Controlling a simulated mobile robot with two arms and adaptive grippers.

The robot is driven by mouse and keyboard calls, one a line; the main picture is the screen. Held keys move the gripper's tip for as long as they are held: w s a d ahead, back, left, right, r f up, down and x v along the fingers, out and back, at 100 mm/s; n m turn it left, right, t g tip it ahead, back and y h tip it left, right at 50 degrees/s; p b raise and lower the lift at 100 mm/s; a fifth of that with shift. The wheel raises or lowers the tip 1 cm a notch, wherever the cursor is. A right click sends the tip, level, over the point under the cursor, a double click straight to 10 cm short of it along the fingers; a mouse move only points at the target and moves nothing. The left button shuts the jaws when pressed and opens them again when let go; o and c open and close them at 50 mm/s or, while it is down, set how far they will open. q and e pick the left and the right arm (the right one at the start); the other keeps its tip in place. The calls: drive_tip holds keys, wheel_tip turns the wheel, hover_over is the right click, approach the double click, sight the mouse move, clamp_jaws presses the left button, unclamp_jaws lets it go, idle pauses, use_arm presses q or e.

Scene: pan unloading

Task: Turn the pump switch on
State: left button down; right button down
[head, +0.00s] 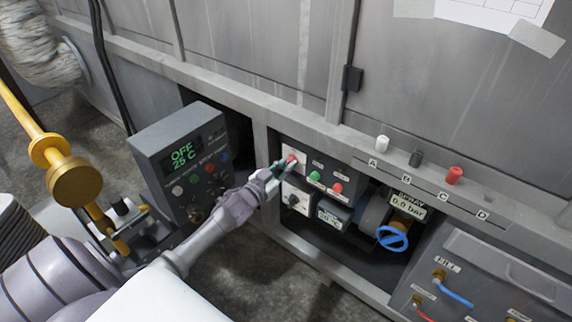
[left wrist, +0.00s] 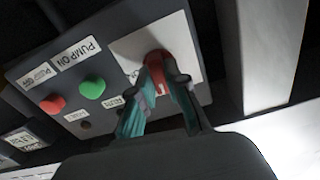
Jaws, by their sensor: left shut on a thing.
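My left gripper (head: 283,167) reaches in from the left to the dark pump panel (head: 327,168). In the left wrist view its fingers (left wrist: 168,78) are closed around a red knob (left wrist: 157,58) on a white plate (left wrist: 187,42); the fingers hide part of the knob. The knob also shows at the fingertips in the head view (head: 291,158). Beside the plate are a green button (left wrist: 92,87) by the "PUMP ON" label (left wrist: 75,54) and a red button (left wrist: 53,104) by another label. My right gripper is not in view.
A grey control box (head: 178,150) reading "OFF 25 C" stands left of my forearm. A blue valve handle (head: 392,238) and a "SPRAY 0.0 bar" display (head: 405,204) are right of the panel. White, black and red pegs sit on the ledge (head: 430,190) above.

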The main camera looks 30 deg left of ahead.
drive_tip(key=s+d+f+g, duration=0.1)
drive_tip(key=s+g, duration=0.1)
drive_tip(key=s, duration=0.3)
use_arm(q)
drive_tip(key=shift+d+f+m, duration=0.1)
drive_tip(key=shift+f+m, duration=0.05)
drive_tip(key=shift+m, duration=4.05)
drive_tip(key=shift+d+f+m, duration=0.1)
drive_tip(key=shift+f+m, duration=0.05)
drive_tip(key=shift+m, duration=4.05)
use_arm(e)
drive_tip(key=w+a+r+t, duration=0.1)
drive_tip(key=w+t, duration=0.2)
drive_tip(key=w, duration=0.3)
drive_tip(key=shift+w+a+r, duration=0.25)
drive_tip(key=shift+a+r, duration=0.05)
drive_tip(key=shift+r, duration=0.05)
use_arm(q)
drive_tip(key=c, duration=1.2)
unclamp_jaws()
drive_tip(key=shift+o, duration=0.2)
drive_tip(key=shift+s, duration=0.1)
